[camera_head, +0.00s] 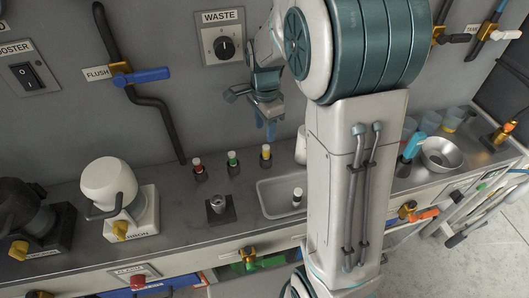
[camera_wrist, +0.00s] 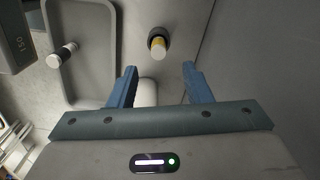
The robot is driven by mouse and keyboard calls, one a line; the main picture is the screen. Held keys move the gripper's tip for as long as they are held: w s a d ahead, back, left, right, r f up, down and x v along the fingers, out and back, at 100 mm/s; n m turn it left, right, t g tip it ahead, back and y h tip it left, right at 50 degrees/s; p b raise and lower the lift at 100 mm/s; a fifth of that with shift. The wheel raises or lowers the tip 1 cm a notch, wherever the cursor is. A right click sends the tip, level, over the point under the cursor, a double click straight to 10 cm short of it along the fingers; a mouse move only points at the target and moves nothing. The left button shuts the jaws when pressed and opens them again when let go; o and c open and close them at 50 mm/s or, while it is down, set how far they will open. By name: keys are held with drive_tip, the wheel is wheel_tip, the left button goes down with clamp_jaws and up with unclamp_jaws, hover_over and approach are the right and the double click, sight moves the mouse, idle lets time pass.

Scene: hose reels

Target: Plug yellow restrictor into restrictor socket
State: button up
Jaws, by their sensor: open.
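The yellow restrictor (camera_head: 266,154) stands upright in a dark holder at the back of the counter, the rightmost of three capped restrictors. In the wrist view the yellow restrictor (camera_wrist: 158,46) shows its pale end, ahead of my fingertips and roughly centred between them. My gripper (camera_head: 268,130) hangs above it near the wall; in the wrist view my gripper (camera_wrist: 160,70) is open, its blue fingers apart, not touching the restrictor. A metal cup-like fitting on a dark square plate (camera_head: 218,207) stands in front of the row; it may be the restrictor socket, but no label is readable.
Red (camera_head: 198,167) and green (camera_head: 232,160) restrictors stand left of the yellow one. A shallow grey tray (camera_head: 262,203) holds a white-capped piece (camera_head: 297,196). A white cylinder (camera_head: 301,146) is close on the right, partly behind my arm. The wall with the WASTE knob (camera_head: 224,48) is behind.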

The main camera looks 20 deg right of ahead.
sight(266, 147)
wheel_tip(266, 147, down, 8)
drive_tip(key=shift+s+d+f, duration=0.1)
drive_tip(key=shift+d+f, duration=0.05)
drive_tip(key=shift+f, duration=0.05)
clamp_jaws()
idle(0.4)
